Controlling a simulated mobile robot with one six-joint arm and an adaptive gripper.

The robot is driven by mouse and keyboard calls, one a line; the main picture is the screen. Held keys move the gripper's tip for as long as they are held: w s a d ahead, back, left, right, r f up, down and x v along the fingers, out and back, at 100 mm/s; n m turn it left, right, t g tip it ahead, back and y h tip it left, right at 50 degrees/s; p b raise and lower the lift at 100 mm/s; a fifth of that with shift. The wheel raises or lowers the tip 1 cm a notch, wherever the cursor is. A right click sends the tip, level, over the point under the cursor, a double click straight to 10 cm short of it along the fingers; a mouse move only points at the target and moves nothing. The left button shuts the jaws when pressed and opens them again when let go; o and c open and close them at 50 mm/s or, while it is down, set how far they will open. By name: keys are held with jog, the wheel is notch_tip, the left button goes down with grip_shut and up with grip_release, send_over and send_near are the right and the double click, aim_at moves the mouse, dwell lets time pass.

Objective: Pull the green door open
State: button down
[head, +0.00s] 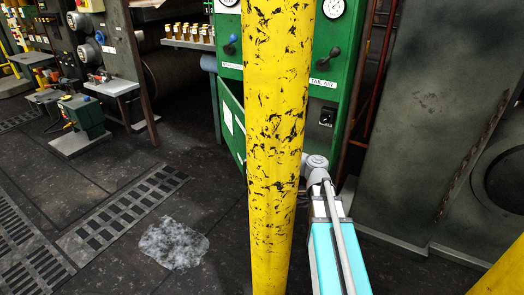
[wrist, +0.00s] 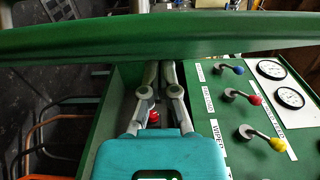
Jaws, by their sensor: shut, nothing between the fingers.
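The green door (head: 232,122) stands ajar in the head view, swung out at the lower left of the green cabinet (head: 340,125). In the wrist view the door (wrist: 215,35) spans the top as a broad green band. My gripper (wrist: 160,68) is shut and empty, with its fingertips close to the door's inner side in the gap between door and cabinet. I cannot tell whether they touch the door. In the head view the gripper is hidden behind the yellow post. The door's handle does not show clearly.
A scuffed yellow post (head: 278,130) stands in front of the cabinet and hides part of the door. The panel (wrist: 235,130) beside my gripper carries coloured levers and gauges. A floor grate (head: 125,210) and a pale patch (head: 172,243) lie on open floor at left.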

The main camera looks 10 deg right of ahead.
jog(key=v, duration=1.1)
jog(key=c, duration=1.3)
grip_release()
jog(key=shift+c, duration=0.2)
